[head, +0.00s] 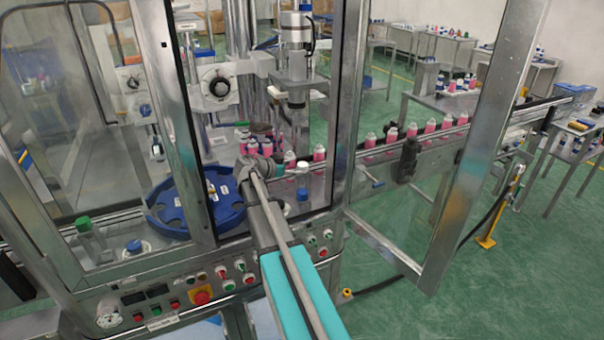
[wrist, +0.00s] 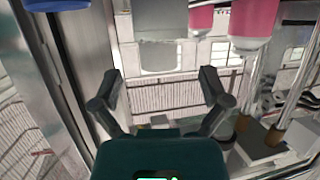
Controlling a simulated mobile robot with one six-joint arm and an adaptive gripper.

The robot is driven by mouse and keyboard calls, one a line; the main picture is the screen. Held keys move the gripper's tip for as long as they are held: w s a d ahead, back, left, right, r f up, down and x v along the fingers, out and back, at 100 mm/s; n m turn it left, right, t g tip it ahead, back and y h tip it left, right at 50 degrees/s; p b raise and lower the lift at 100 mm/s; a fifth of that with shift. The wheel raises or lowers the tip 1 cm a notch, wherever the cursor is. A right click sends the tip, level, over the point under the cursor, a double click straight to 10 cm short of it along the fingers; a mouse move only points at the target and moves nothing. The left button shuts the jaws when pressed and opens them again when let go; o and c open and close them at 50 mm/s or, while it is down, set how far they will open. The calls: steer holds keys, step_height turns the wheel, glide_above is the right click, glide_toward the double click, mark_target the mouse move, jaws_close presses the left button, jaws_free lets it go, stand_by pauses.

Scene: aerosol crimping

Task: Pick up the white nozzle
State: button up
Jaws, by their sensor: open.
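In the wrist view, a pale grey-white stepped part (wrist: 160,30) hangs into the picture at the top centre, with a narrower translucent lower section. It may be the white nozzle, but I cannot tell for certain. My gripper (wrist: 160,82) is open, with its two dark fingers spread below this part in the picture. Nothing shows between the fingertips. In the head view, my gripper (head: 262,168) is inside the machine, beside the pink cans, and its fingers are too small to make out.
Pink cans (head: 319,153) with white tops stand nearby, and more line the conveyor (head: 400,148). A blue round tray (head: 170,207) is at left. Metal door frames (head: 345,90) border the opening.

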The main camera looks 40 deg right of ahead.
mark_target(298, 167)
steer(key=shift+b+x, duration=0.55)
steer(key=shift+x, duration=1.65)
jaws_close()
